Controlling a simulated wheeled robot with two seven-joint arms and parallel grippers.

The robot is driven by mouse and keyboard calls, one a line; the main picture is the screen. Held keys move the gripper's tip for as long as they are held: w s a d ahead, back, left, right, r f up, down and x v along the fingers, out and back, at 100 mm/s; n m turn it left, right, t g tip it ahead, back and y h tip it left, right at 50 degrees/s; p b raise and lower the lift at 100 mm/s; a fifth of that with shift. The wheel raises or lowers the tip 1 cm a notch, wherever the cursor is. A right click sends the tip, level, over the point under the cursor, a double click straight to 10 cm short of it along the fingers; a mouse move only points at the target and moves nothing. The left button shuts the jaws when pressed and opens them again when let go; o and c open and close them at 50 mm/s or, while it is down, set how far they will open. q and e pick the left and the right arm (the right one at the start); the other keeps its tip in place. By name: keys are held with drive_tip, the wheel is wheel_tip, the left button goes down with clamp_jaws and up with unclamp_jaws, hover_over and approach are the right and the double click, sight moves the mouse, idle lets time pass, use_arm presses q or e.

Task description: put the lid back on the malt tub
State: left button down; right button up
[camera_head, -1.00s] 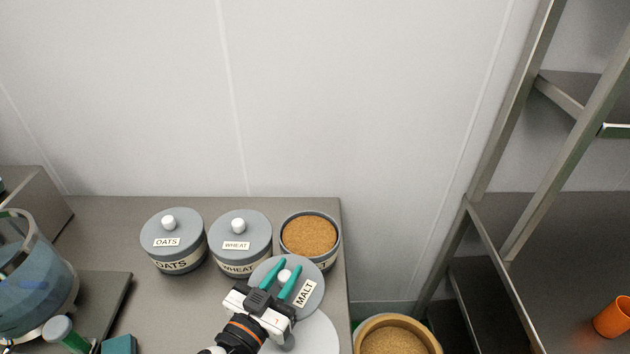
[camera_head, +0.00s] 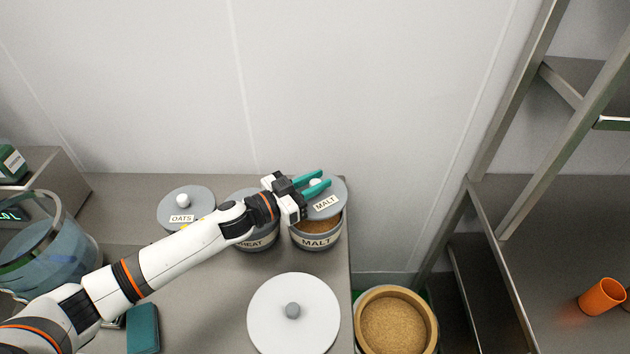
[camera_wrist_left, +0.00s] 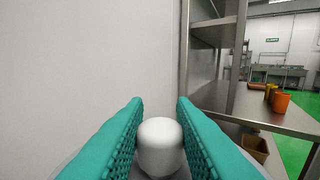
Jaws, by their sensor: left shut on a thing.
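The malt tub (camera_head: 316,241) is a grey round tub with a MALT band at the counter's back right corner. Brown malt shows at its front, below the lid's edge. The grey malt lid (camera_head: 337,199), with its own MALT label, is held above the tub, covering most of its mouth in the head view, with a gap at the front. My left gripper (camera_head: 323,183) is shut on the lid's white knob. The left wrist view shows the knob (camera_wrist_left: 160,148) between the teal fingers (camera_wrist_left: 160,104). My right gripper is not in view.
The oats tub (camera_head: 187,204) and wheat tub (camera_head: 256,240) stand to the left, partly hidden by my arm. A large white lid (camera_head: 293,318) lies in front. A tan-rimmed bin of grain (camera_head: 396,326) stands right of the counter. A shelf rack holds an orange cup (camera_head: 602,297).

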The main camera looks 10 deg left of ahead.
use_arm(q)
wheel_tip(320, 180, down, 4)
drive_tip(key=b, duration=0.3)
drive_tip(key=shift+a+r, duration=0.1)
drive_tip(key=shift+r, duration=0.1)
drive_tip(key=shift+f+b, duration=0.55)
drive_tip(key=shift+f, duration=0.3)
drive_tip(key=shift+r+p, duration=0.15)
drive_tip(key=shift+p, duration=0.4)
drive_tip(key=shift+f, duration=0.25)
idle(1.0)
drive_tip(key=shift+p, duration=0.35)
idle(0.5)
drive_tip(key=c, duration=1.1)
unclamp_jaws()
drive_tip(key=shift+o, duration=0.4)
